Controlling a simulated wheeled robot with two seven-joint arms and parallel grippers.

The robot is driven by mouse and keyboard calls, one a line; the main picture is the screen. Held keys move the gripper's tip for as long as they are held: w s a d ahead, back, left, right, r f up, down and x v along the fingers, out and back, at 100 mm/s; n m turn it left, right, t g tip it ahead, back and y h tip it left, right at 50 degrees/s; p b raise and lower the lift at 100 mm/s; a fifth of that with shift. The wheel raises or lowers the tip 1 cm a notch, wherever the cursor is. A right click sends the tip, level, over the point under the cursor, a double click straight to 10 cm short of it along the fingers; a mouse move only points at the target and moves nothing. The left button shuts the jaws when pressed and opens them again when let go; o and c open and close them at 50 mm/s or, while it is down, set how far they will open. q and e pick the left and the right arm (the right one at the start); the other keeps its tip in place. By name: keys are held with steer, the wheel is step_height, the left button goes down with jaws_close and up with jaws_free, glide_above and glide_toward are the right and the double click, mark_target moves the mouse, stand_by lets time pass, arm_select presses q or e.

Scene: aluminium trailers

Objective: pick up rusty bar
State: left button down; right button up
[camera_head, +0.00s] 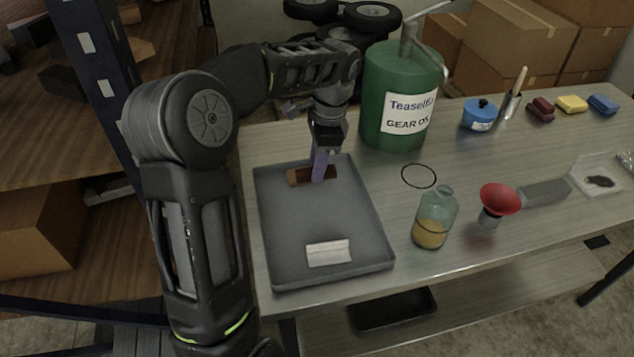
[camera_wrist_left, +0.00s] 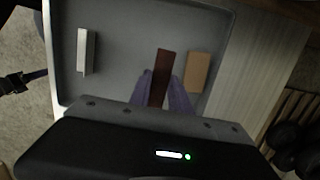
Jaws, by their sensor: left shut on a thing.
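The rusty bar (camera_wrist_left: 162,66) is a dark reddish-brown strip in the left wrist view. My left gripper (camera_head: 320,172) reaches down into the back part of the grey tray (camera_head: 325,274). Its purple fingers (camera_wrist_left: 160,92) are shut on the near end of the bar, and the bar sticks out beyond them. A tan block (camera_wrist_left: 197,72) lies beside the bar, a small gap away. In the head view bar and block show as one small brown patch beside the fingers. I cannot tell whether the bar touches the tray floor. My right gripper is not in view.
A white block (camera_head: 328,252) lies at the tray's front. A green gear oil can (camera_head: 398,100) stands behind the tray. A glass jar (camera_head: 434,218), a black ring (camera_head: 419,175) and a red funnel (camera_head: 499,198) are to the right. Bare table shows around the ring.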

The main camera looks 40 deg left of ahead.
arm_select(q)
steer(key=shift+r, duration=1.1)
